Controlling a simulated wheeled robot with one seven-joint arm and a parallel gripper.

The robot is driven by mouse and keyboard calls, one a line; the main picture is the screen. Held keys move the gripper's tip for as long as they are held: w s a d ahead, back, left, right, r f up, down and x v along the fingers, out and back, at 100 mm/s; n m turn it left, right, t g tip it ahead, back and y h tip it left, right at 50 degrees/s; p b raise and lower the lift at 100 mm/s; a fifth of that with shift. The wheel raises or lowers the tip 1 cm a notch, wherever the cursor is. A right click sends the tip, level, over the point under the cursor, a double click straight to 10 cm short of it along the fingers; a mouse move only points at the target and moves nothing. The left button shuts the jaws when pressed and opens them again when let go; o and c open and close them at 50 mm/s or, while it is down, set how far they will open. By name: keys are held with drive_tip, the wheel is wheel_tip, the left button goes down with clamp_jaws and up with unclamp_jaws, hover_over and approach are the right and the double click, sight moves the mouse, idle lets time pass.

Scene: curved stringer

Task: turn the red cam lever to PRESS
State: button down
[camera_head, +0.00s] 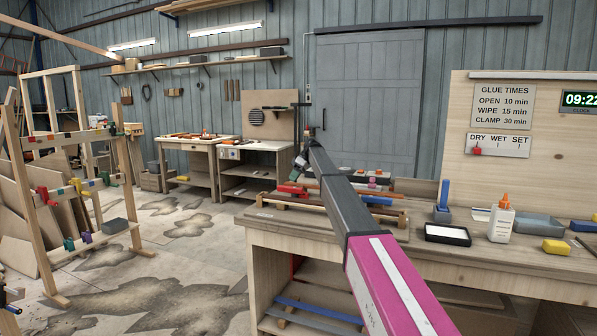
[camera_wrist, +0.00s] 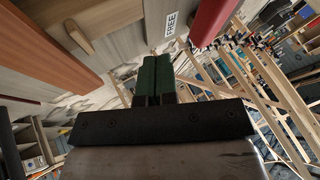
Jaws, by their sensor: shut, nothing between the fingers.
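My gripper (camera_head: 298,170) is at the end of my outstretched arm, just above the left part of the workbench. Its green fingers are closed together with nothing between them, as the wrist view (camera_wrist: 154,75) shows. A red bar (camera_wrist: 207,20), which looks like the cam lever, runs in from the top edge of the wrist view, right of the fingertips and apart from them in the picture. A white FREE label (camera_wrist: 172,25) lies beside it. In the head view a small red part (camera_head: 292,190) shows just below my gripper. No PRESS mark is readable in either view.
The workbench (camera_head: 470,255) carries a glue bottle (camera_head: 501,220), a black-rimmed tray (camera_head: 447,234) and a blue upright piece (camera_head: 443,198) right of my arm. Long wooden strips (camera_head: 330,210) lie near the gripper. A clamp rack (camera_head: 75,190) stands left, across open floor.

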sight(290, 189)
drive_tip(key=s, duration=0.1)
drive_tip(key=s+a+f, duration=0.2)
drive_tip(key=shift+s, duration=0.2)
drive_tip(key=shift+s+a, duration=0.3)
drive_tip(key=shift+s, duration=0.3)
